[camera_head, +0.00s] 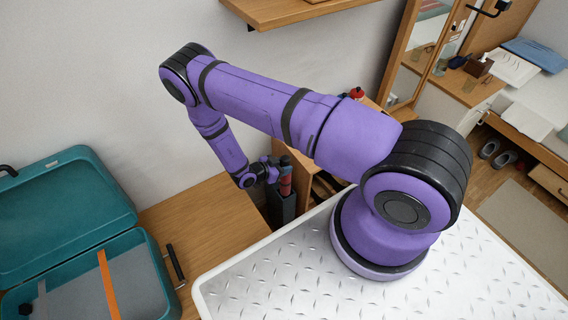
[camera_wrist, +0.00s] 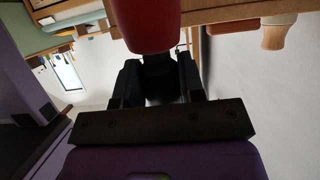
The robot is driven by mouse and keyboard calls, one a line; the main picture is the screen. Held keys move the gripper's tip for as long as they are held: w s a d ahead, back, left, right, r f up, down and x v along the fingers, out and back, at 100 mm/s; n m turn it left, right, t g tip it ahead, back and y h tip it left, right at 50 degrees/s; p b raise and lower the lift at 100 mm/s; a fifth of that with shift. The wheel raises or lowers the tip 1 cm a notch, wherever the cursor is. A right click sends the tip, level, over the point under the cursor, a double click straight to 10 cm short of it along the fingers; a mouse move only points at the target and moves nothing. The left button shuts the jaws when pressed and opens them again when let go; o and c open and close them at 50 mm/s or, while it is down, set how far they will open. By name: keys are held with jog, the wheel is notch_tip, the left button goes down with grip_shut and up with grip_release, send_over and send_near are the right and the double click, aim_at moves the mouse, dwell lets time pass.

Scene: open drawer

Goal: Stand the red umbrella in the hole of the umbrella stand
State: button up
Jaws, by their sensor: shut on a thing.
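The red umbrella (camera_head: 286,183) is upright or nearly so beside the wall, its dark handle end at the top. In the wrist view the red umbrella (camera_wrist: 148,22) fills the top middle, with its dark part between the fingers. My gripper (camera_head: 279,169) is shut on the umbrella near its upper end; it also shows in the wrist view (camera_wrist: 159,76). The dark umbrella stand (camera_head: 282,207) is directly below the red part. I cannot tell whether the umbrella's lower end is inside the hole or only above or in front of it; the hole is hidden.
A wooden cabinet top (camera_head: 205,215) is left of the stand, with an open teal suitcase (camera_head: 65,215) farther left. A wooden shelf unit (camera_head: 322,190) stands right of the stand, partly hidden by my arm. A wall shelf (camera_head: 285,12) is above.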

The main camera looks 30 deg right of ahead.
aim_at(284, 178)
jog(key=shift+f, duration=4)
jog(key=o, duration=1.2)
jog(key=shift+c, duration=0.2)
jog(key=v, duration=1)
jog(key=shift+a+r, duration=0.2)
jog(key=shift+a, duration=0.1)
